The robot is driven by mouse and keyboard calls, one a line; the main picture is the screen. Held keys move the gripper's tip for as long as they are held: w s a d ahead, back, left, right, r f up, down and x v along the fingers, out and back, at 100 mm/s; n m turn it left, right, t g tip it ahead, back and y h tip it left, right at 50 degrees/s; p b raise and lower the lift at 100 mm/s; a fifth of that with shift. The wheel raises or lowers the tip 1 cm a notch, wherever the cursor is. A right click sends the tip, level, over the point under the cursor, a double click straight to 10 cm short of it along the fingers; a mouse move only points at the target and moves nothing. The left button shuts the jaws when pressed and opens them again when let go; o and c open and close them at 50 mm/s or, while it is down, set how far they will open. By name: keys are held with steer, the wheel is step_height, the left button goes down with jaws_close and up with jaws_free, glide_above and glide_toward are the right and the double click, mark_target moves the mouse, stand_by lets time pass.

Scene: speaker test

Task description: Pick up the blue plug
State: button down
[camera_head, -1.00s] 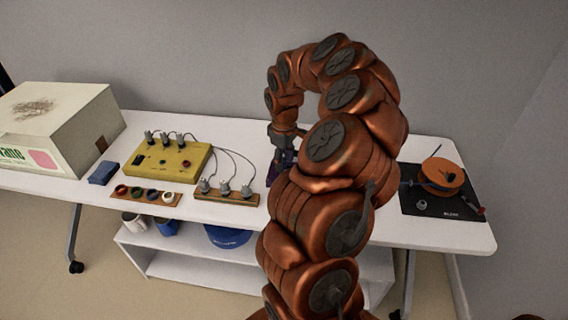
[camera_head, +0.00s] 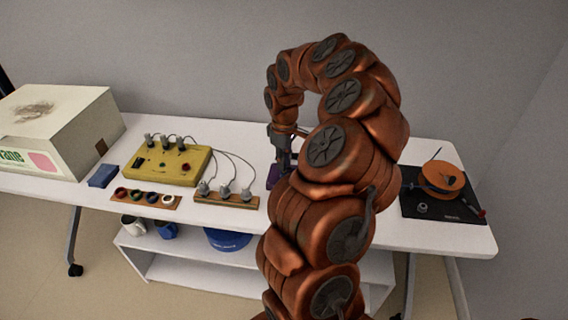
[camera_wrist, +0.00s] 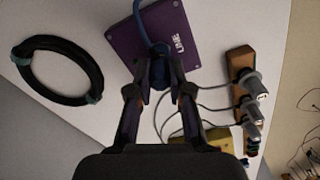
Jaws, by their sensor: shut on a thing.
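The blue plug (camera_wrist: 150,42) shows in the wrist view between my fingers, over a purple box (camera_wrist: 181,32) marked "LINE". My gripper (camera_wrist: 158,72) is shut on the plug. The plug's lower end is partly hidden by the fingers, and I cannot tell whether it still touches the box. In the head view my gripper (camera_head: 280,152) is above the table beside the purple box (camera_head: 273,176), mostly hidden behind my arm.
A black cable coil (camera_wrist: 96,72) lies beside the purple box. A wooden strip (camera_head: 226,199) with grey plugs and a yellow box (camera_head: 182,173) with cables stand to the left. A black mat (camera_head: 425,208) with an orange reel (camera_head: 443,180) lies to the right.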

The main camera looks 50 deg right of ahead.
step_height(320, 180, up, 2)
steer(key=shift+r, duration=0.15)
steer(key=shift+s+a+r+b, duration=0.1)
steer(key=shift+r+b, duration=0.05)
steer(key=shift+b, duration=0.15)
steer(key=s+a+r+b, duration=0.1)
steer(key=s+a+b, duration=0.2)
steer(key=s+a, duration=0.6)
steer(key=a, duration=0.4)
steer(key=shift+r, duration=0.2)
steer(key=shift+r, duration=0.1)
steer(key=shift+r+p, duration=0.75)
steer(key=shift+r, duration=1.1)
steer(key=shift+d, duration=0.15)
